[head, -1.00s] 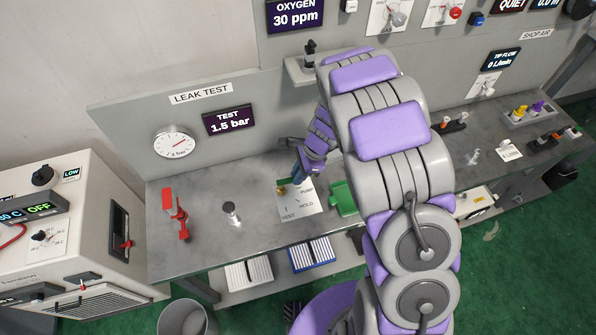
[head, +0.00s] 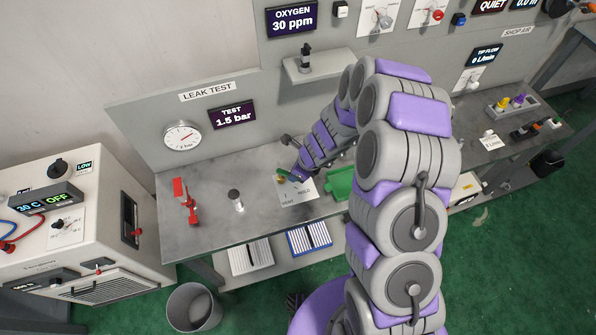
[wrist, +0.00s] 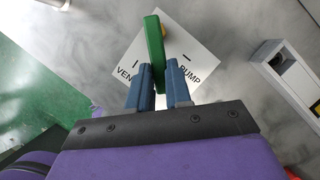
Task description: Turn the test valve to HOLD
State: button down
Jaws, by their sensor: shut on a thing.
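The test valve has a green handle (wrist: 154,40) above a white plate (wrist: 197,50) on the bench. A yellow part of the valve (wrist: 166,31) shows behind the handle. VENT and PUMP read on the plate in the wrist view; VENT and HOLD read on the plate in the head view (head: 297,196). My gripper (wrist: 159,70) is shut on the handle, one blue finger on each side. The handle (head: 283,172) also shows in the head view. My gripper hides part of the plate, and the handle's exact pointing is hard to tell.
The TEST display (head: 233,115) reads 1.5 bar beside a round gauge (head: 181,137). A green tray (head: 340,184) lies close right of the plate. A small shelf (head: 318,67) juts out above.

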jog(key=shift+a, duration=0.1)
dwell(0.5)
jog(key=c, duration=1)
grip_release()
jog(key=shift+c, duration=0.2)
jog(key=p+v, duration=0.2)
jog(key=v, duration=1.5)
jog(key=shift+s+p, duration=0.3)
jog(key=shift+p, duration=0.1)
jog(key=shift+r, duration=0.1)
